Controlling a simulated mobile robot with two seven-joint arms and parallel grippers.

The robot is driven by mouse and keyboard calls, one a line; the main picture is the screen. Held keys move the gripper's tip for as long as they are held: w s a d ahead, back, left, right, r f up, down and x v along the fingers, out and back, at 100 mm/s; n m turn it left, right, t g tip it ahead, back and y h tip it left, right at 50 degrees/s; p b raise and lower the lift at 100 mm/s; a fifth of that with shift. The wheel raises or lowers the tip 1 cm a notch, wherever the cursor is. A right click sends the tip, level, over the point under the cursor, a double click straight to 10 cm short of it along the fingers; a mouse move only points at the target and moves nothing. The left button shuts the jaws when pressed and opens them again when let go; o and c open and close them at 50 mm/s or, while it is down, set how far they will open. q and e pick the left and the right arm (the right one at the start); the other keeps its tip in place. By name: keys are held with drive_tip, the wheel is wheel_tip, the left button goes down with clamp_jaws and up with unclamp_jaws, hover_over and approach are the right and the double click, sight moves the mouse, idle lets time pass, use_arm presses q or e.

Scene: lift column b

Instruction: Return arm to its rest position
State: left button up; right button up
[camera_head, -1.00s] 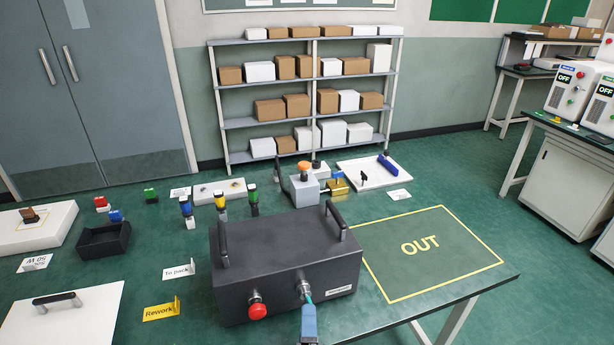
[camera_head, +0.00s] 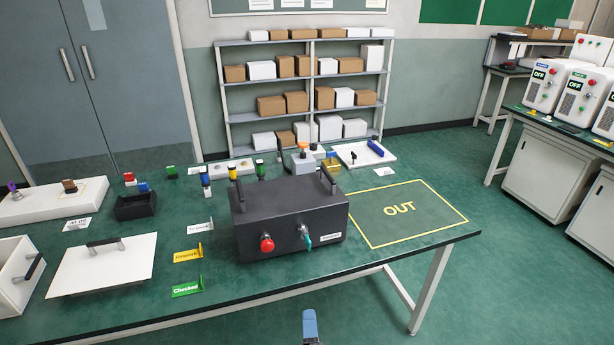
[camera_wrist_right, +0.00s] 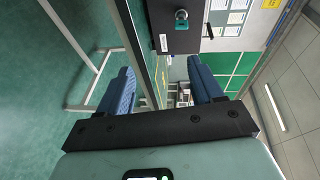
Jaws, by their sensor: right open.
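My right gripper (camera_head: 310,326) shows at the bottom middle of the head view as a blue finger, in front of the table's front edge and apart from everything. In the right wrist view my right gripper (camera_wrist_right: 163,85) has its two blue fingers wide apart with nothing held between them. The dark box (camera_head: 290,220) with two handles stands on the green table. Its front has a red button (camera_head: 267,243) and a key switch with a teal key (camera_head: 308,238). The teal key (camera_wrist_right: 181,15) also shows in the wrist view, beyond the fingers. My left gripper is not in view.
The green table (camera_head: 345,275) has a clear front strip and a yellow-outlined OUT area (camera_head: 430,205). Rework (camera_head: 187,256) and Checked (camera_head: 187,287) cards stand left of the box. A white lid-like panel (camera_head: 105,270) lies further left. Open floor (camera_head: 500,290) is at the right.

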drive_tip(key=d+f+n+g, duration=0.3)
drive_tip(key=f+n+g, duration=0.1)
drive_tip(key=f, duration=0.8)
drive_tip(key=s+d+f+n+g+y, duration=0.1)
drive_tip(key=s+d+f+n+g, duration=0.25)
drive_tip(key=s+f, duration=0.45)
drive_tip(key=s+d+f+n+g, duration=0.25)
drive_tip(key=s+f+g, duration=0.25)
drive_tip(key=f, duration=0.6)
drive_tip(key=s+d+f+n+g+y, duration=0.1)
drive_tip(key=s+f+g, duration=0.1)
drive_tip(key=s, duration=0.4)
drive_tip(key=s+d+f+n+g+y, duration=0.1)
drive_tip(key=s+d+f+g, duration=0.15)
drive_tip(key=s, duration=0.45)
use_arm(q)
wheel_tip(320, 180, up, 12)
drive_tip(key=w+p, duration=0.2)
drive_tip(key=p, duration=1)
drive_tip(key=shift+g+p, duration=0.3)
drive_tip(key=shift+p, duration=0.05)
use_arm(e)
wheel_tip(320, 180, up, 12)
drive_tip(key=w, duration=0.1)
drive_tip(key=shift+a+n+g, duration=0.3)
drive_tip(key=shift+a, duration=0.15)
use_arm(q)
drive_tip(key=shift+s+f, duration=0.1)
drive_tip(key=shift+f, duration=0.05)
